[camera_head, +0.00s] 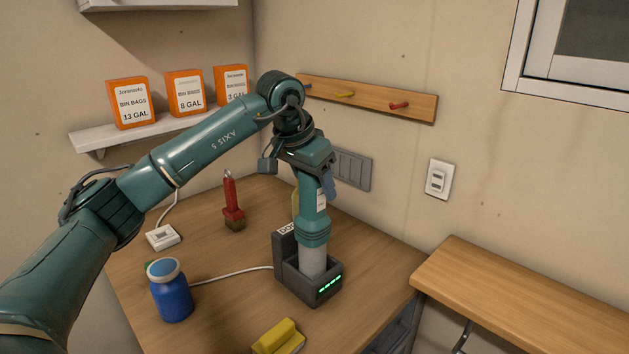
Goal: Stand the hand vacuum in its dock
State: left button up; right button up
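The hand vacuum (313,232), a teal body with a grey lower end, is upright in its dock (321,291). The dock is a dark grey open-topped box with a taller back plate, and green lights show on its front. The vacuum's lower end is inside the dock walls, so its base is hidden. My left gripper (298,172) is directly above, around or against the top of the vacuum. The teal parts overlap, so its grip is unclear. My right gripper is not in view.
A blue jar (171,296) and a yellow block (279,337) are near the dock. A red tool (232,208) and a white box (163,237) stand farther back. A white cable runs to the dock. A wooden shelf (530,290) is at right. Orange boxes (186,94) line the wall shelf.

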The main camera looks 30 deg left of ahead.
pick_arm(q)
jog(key=shift+o, duration=0.5)
jog(key=shift+r, duration=0.1)
jog(key=shift+r, duration=0.25)
jog(key=v, duration=1.1)
jog(key=shift+r, duration=0.3)
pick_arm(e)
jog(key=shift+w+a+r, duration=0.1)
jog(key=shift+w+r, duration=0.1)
pick_arm(q)
jog(key=shift+s+a, duration=0.1)
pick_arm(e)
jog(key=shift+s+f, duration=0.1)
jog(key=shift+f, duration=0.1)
